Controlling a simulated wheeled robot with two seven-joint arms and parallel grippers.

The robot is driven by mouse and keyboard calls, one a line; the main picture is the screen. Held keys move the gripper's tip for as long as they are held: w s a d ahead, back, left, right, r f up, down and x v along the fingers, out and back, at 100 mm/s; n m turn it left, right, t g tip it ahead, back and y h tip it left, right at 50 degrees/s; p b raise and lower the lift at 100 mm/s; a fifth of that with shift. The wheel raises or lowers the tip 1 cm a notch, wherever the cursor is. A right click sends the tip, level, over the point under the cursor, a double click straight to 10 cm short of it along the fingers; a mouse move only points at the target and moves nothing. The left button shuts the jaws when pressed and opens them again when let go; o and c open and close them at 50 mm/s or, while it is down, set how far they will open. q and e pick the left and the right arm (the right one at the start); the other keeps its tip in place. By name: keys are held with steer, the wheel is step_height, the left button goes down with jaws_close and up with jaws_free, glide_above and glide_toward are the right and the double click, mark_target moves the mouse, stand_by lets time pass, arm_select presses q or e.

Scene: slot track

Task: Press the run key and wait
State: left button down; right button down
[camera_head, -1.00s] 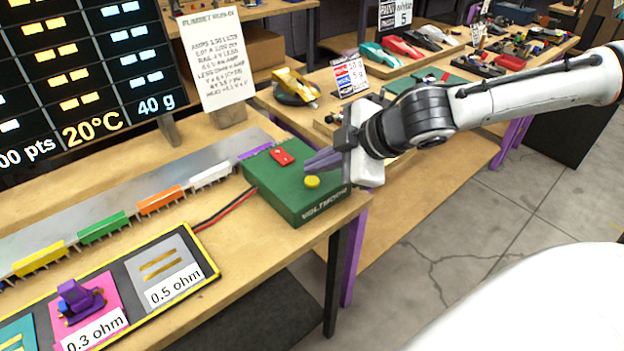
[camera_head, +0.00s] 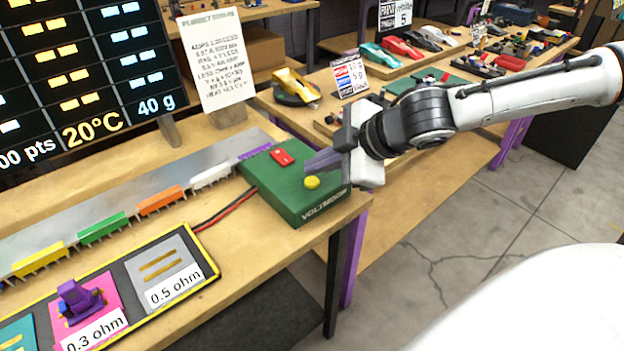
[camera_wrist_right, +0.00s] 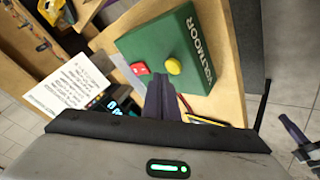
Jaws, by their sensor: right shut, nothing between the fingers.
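A green box marked VOLTMOOR (camera_head: 291,190) sits at the right end of the near table. It carries a round yellow button (camera_head: 312,182) and a red switch (camera_head: 282,157). My right gripper (camera_head: 310,163) is shut and empty, its purple fingers just above and behind the yellow button. I cannot tell from the head view whether they touch it. In the right wrist view the shut fingertips (camera_wrist_right: 158,80) point toward the box, with the yellow button (camera_wrist_right: 174,66) and the red switch (camera_wrist_right: 139,68) beyond them. No key is labelled run. My left gripper is out of view.
Coloured combs (camera_head: 160,200) line a metal strip left of the box. A tray (camera_head: 205,252) with ohm-labelled pads and a purple piece (camera_head: 78,300) lies in front. A dark display board (camera_head: 90,60) and a paper sign (camera_head: 215,62) stand behind. Model cars (camera_head: 400,48) sit farther back.

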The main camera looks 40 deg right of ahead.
mark_target(318, 184)
steer(key=shift+f, duration=0.1)
stand_by(0.4)
steer(key=shift+f+b, duration=0.35)
steer(key=shift+b, duration=0.1)
steer(key=shift+f+b, duration=0.45)
stand_by(0.4)
steer(key=shift+r, duration=0.1)
steer(key=shift+r+p, duration=0.8)
step_height(318, 184, up, 5)
steer(key=p, duration=0.4)
steer(key=shift+p, duration=0.4)
stand_by(0.4)
